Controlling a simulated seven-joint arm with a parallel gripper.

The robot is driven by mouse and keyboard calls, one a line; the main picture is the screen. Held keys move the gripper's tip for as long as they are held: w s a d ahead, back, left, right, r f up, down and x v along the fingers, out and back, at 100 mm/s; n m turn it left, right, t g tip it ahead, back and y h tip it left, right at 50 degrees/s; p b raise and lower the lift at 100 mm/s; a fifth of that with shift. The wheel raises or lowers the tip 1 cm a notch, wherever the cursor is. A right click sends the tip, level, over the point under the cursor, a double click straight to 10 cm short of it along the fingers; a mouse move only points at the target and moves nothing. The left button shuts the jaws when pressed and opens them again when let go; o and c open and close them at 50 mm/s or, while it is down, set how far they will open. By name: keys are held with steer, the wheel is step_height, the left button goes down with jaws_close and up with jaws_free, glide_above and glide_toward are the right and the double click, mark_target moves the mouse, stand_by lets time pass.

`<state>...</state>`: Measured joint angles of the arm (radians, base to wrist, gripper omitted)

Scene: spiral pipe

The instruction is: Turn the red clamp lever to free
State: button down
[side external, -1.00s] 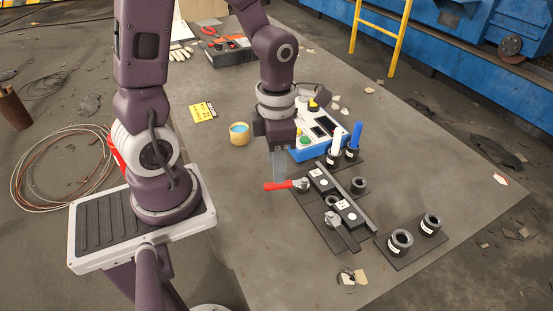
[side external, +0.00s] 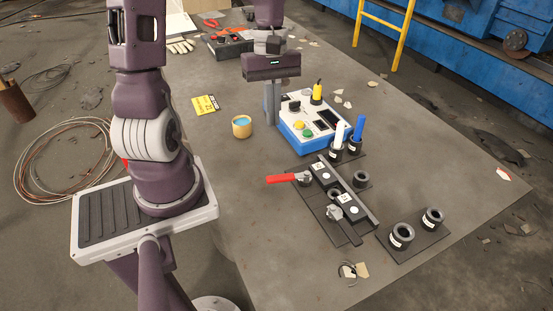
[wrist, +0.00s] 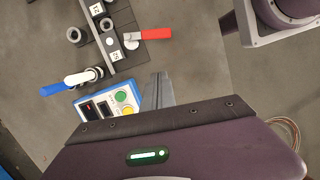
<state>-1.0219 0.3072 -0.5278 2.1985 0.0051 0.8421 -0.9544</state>
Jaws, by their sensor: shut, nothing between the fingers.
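The red clamp lever (side external: 281,179) sticks out to the left from the clamp fixture (side external: 325,210) on the table. In the wrist view the red lever (wrist: 156,33) points right, away from the fixture's dark plate. My gripper (side external: 272,122) is shut and empty, pointing down. It hangs left of the blue control box and behind the lever, apart from it. In the wrist view the shut fingers (wrist: 160,77) show below the lever with bare table between.
A blue and white control box (side external: 312,122) stands right of my gripper. White and blue handled tools (side external: 338,136) stand upright in holders near the fixture. A tan cup (side external: 242,127) stands to the left. Black ring holders (side external: 401,235) sit at the right. The table left of the lever is clear.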

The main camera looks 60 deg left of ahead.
mark_target(277, 176)
steer(key=shift+m, duration=0.9)
steer(key=x, duration=0.9)
steer(key=shift+a+f, duration=0.15)
steer(key=shift+f, duration=0.2)
steer(key=d, duration=0.2)
steer(key=shift+s+d, duration=0.25)
steer(key=shift+s, duration=0.1)
steer(key=shift+s+d, duration=0.15)
steer(key=shift+d, duration=0.45)
steer(key=shift+s+d, duration=0.35)
steer(key=shift+d, duration=0.4)
steer(key=shift+a, duration=0.1)
